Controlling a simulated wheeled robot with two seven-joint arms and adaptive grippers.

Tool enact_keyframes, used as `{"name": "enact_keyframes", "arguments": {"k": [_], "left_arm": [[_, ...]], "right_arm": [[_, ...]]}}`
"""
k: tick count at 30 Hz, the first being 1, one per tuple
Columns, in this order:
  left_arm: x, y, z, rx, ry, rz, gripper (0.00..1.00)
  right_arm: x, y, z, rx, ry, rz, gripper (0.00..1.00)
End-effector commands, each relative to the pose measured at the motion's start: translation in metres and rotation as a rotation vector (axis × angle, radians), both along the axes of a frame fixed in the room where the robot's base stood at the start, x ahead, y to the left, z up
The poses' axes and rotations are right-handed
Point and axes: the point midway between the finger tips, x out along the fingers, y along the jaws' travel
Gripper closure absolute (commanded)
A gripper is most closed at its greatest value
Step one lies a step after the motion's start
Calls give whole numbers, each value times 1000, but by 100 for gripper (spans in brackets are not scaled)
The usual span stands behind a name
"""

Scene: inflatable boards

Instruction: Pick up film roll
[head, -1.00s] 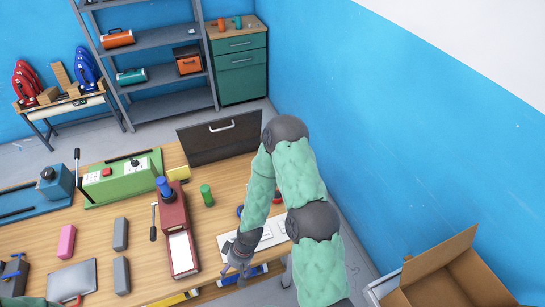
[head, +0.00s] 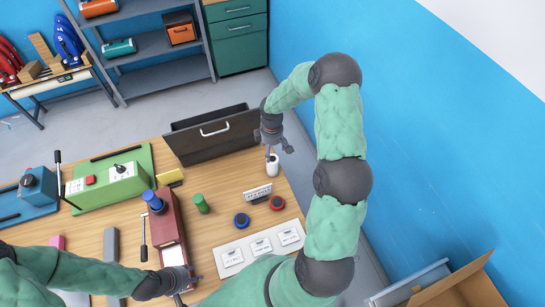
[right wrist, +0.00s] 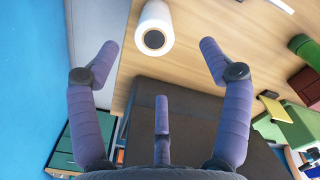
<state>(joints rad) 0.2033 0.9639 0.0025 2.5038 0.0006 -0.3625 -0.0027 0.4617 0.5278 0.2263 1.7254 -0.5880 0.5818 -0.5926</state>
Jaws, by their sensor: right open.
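The film roll is a white cylinder with a dark core. It stands on the wooden table (head: 222,222) near its far right part, seen in the head view (head: 272,168). In the right wrist view the film roll (right wrist: 154,28) lies just beyond the gap between the fingers. My right gripper (head: 275,148) is open and empty, right by the roll; its spread fingers show in the right wrist view (right wrist: 160,75). My left gripper (head: 185,285) is low over the table, by the front end of the red machine; its fingers are too unclear to judge.
A dark panel with a handle (head: 215,135) stands at the table's back edge. A blue wall (head: 420,150) is on the right.

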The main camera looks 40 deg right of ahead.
Motion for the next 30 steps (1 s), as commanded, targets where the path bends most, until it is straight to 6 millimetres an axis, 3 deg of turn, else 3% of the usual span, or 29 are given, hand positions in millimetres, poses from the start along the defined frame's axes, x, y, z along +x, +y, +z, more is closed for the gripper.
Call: {"name": "enact_keyframes", "arguments": {"k": [9, 19, 30], "left_arm": [[0, 0, 0, 0, 0, -1, 60], [0, 0, 2, 0, -1, -1, 60], [0, 0, 7, 0, -1, -1, 60]], "right_arm": [[0, -2, -41, -1, 4, 2, 21], [0, -3, -64, -1, 3, 1, 21], [2, -5, -105, -2, 2, 2, 21]]}}
